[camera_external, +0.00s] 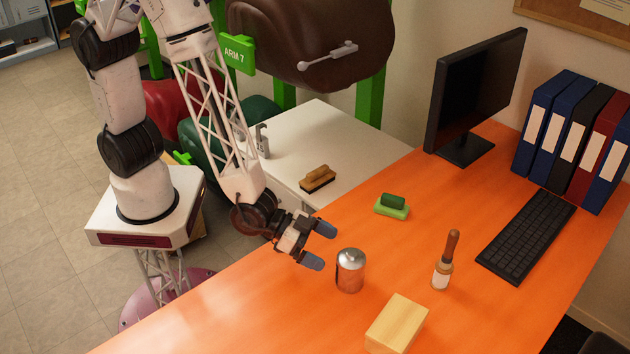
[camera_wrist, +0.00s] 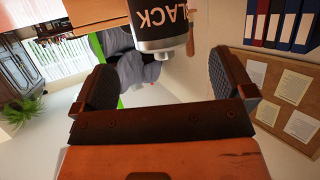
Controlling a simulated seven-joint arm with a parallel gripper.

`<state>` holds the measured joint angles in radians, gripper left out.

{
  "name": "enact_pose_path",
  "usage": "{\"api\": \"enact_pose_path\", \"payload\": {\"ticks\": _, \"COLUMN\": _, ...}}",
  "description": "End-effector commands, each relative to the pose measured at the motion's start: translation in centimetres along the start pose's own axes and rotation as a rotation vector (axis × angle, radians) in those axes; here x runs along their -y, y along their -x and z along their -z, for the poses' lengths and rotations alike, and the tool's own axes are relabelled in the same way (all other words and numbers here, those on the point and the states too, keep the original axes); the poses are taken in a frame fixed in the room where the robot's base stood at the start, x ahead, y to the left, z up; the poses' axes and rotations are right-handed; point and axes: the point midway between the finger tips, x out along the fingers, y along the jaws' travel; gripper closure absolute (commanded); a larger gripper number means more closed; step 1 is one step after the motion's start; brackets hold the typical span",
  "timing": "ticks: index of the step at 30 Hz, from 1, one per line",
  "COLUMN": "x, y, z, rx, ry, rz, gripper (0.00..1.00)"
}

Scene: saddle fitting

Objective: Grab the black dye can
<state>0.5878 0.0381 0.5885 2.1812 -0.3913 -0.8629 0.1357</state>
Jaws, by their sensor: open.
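A small metallic can (camera_external: 350,270) with a silver lid stands upright on the orange desk (camera_external: 250,310). In the wrist view the can (camera_wrist: 160,22) appears at the top edge, with its lettering "LACK" readable and turned upside down; part of it is cut off by the frame. My gripper (camera_external: 319,245) is just left of the can in the external view, low over the desk, with its blue-tipped fingers spread. In the wrist view my gripper (camera_wrist: 165,85) has a wide empty gap between its dark pads, and the can lies beyond that gap.
A pale yellow block (camera_external: 396,323) and a wooden-handled bottle-like tool (camera_external: 446,262) stand right of the can. A green sponge-like pad (camera_external: 392,206) lies farther back. A brush (camera_external: 318,178) is on the white table. The keyboard (camera_external: 527,235) and monitor (camera_external: 475,90) are farther right.

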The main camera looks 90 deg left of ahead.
Motion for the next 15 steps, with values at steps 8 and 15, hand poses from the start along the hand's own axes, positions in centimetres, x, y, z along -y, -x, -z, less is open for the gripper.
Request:
{"api": "enact_pose_path", "payload": {"ticks": 8, "x": -0.06, "y": -0.02, "z": -0.02, "rx": -0.002, "ry": 0.0, "rz": 0.0, "gripper": 0.0}}
{"api": "enact_pose_path", "payload": {"ticks": 15, "x": -0.04, "y": -0.59, "z": 0.02, "rx": -0.002, "ry": 0.0, "rz": 0.001, "gripper": 0.0}}
